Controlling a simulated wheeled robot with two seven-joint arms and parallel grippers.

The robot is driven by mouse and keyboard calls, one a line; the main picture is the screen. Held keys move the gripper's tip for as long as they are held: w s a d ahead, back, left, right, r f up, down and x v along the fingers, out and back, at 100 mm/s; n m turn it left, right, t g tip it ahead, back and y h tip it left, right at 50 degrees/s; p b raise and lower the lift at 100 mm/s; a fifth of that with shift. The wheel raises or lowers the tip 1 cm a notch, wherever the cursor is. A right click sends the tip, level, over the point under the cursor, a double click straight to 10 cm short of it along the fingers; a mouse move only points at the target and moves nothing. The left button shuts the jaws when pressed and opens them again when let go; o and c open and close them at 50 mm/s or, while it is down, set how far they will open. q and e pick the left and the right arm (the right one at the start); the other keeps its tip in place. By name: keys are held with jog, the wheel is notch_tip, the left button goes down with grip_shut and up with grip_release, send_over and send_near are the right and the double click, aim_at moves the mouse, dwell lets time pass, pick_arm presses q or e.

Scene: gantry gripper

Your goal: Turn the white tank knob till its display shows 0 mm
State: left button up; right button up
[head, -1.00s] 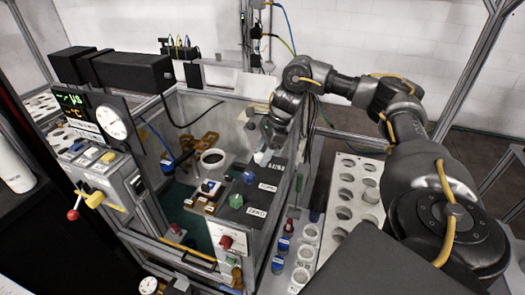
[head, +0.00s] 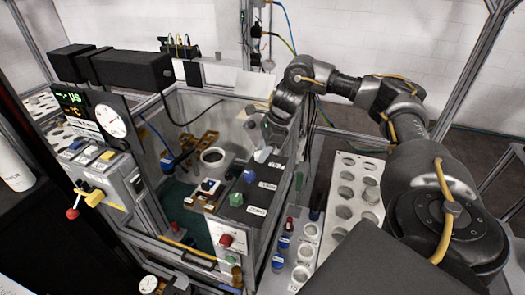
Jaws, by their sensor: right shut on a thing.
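The white tank knob (head: 262,155) is at the far end of a dark panel (head: 243,212), beyond a blue knob (head: 249,175) and a green knob (head: 236,199). My right gripper (head: 266,146) reaches down from behind and is shut on the white knob, whose upper part is mostly hidden by the fingers. The display box (head: 70,104) at the left shows green digits with orange marks below, too small and slanted to read. I cannot tell which readout belongs to the tank knob. My left gripper is not in view.
A clear-walled frame encloses the panel. A rack with round holes (head: 345,207) and a tray of vials (head: 300,250) stand to its right. A round gauge (head: 111,121) and a red-tipped lever (head: 73,213) are at the left. My right arm crosses above the rack.

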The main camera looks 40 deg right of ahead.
jog(key=m+t+h, duration=0.1)
jog(key=m, duration=0.2)
jog(key=shift+a, duration=0.15)
jog(key=m, duration=0.3)
jog(key=shift+s+r+t+h, duration=0.1)
jog(key=shift+t+h, duration=0.2)
jog(key=shift+h, duration=0.1)
jog(key=shift+a+r+m+h+p, duration=0.15)
jog(key=shift+m+h+p, duration=0.35)
jog(key=shift+m, duration=0.4)
jog(key=m+h+p, duration=0.1)
jog(key=m+p, duration=0.2)
jog(key=shift+a+r+m, duration=0.1)
jog(key=shift+m, duration=0.2)
jog(key=m+h+p, duration=0.1)
jog(key=m, duration=0.1)
jog(key=shift+m+p, duration=0.3)
jog(key=shift+m, duration=0.1)
jog(key=m+h, duration=0.1)
jog(key=m, duration=0.3)
jog(key=shift+w+a+h, duration=0.2)
jog(key=shift+h, duration=0.2)
jog(key=shift+a+f+m+g+h, duration=0.15)
jog(key=shift+m+g+h, duration=0.25)
jog(key=shift+m, duration=0.75)
jog(key=shift+d+f+m+g+h, duration=0.15)
jog(key=shift+m+g, duration=0.35)
jog(key=shift+m, duration=0.65)
jog(key=shift+a, duration=0.1)
